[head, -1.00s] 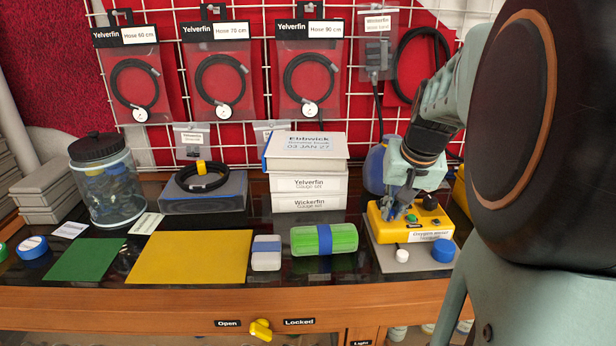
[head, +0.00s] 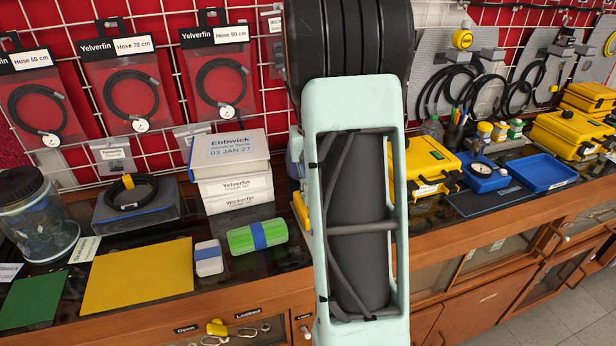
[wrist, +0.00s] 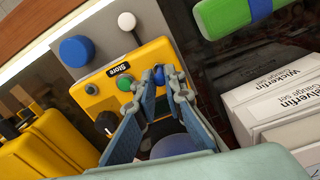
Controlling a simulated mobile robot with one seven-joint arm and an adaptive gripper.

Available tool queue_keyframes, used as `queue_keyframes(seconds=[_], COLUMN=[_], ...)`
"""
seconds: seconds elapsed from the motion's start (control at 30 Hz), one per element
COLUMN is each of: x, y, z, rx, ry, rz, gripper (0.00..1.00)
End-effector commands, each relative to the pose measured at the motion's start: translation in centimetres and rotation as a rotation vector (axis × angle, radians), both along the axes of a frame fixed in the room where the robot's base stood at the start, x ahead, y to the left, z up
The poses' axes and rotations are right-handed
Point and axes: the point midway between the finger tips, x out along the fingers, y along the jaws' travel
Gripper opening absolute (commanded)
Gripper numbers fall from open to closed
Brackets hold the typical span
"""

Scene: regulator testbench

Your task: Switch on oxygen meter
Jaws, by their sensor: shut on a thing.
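The oxygen meter is a yellow box (wrist: 108,90), seen in the wrist view on a grey plate. Its face has a green button (wrist: 124,83), a grey button (wrist: 91,88), a black knob (wrist: 105,124) and a "Store" label (wrist: 119,69). My gripper (wrist: 158,80) is at the box, its two fingers closed around a small blue knob (wrist: 158,74) on the right side of that face. The fingers hide part of the face. In the head view my arm covers the gripper and nearly all of the meter; only a yellow sliver (head: 301,211) shows.
A blue cap (wrist: 77,50) and a white knob (wrist: 127,21) stand on the plate beside the meter. White gauge boxes (head: 238,190) and a green case (head: 257,236) are left of my arm. A yellow case (head: 424,165) and blue tray (head: 542,172) are right of it.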

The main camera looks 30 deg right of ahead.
Motion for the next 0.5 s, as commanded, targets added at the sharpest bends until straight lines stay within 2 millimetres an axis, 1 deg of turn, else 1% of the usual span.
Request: queue_keyframes(seconds=[0.03, 0.5], x=[0.2, 1.4], y=[0.0, -0.4], z=[0.8, 0.1], rx=[0.009, 0.075], ry=[0.035, 0.294], rz=[0.001, -0.001], gripper=[0.00, 0.00])
